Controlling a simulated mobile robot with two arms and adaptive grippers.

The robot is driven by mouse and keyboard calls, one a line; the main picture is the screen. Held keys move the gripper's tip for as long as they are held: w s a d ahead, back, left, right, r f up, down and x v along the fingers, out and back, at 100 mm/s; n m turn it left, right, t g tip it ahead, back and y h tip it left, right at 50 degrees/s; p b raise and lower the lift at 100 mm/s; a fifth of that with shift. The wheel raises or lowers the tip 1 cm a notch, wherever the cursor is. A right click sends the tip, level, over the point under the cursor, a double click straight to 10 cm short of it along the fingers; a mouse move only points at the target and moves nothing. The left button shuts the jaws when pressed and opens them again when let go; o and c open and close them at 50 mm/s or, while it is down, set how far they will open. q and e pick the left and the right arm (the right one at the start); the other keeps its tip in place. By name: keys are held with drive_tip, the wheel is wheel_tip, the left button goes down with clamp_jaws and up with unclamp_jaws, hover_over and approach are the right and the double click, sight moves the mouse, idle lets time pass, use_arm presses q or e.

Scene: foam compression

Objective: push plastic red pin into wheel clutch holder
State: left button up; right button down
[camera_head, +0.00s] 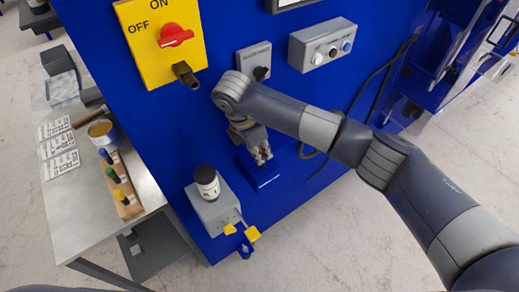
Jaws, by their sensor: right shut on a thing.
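My right gripper (262,157) comes in from the right and hangs in front of the blue panel. A small blue holder (266,182) juts from the panel just below the fingertips. I cannot tell for certain whether it is the wheel clutch holder, or whether the pin touches it. My left gripper is not in view.
A yellow switch box (140,40) with a red knob (175,35) is above left. Grey control boxes (322,45) are above. A grey box (212,212) bearing a black-and-white cylinder (207,182) stands below left. A table (75,215) with screwdrivers is at left. A black cable hangs right.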

sight(260, 151)
drive_tip(key=shift+f, duration=0.3)
drive_tip(key=c, duration=1.4)
unclamp_jaws()
drive_tip(key=shift+r, duration=0.15)
drive_tip(key=shift+r+p, duration=1.15)
drive_tip(key=shift+r, duration=1.75)
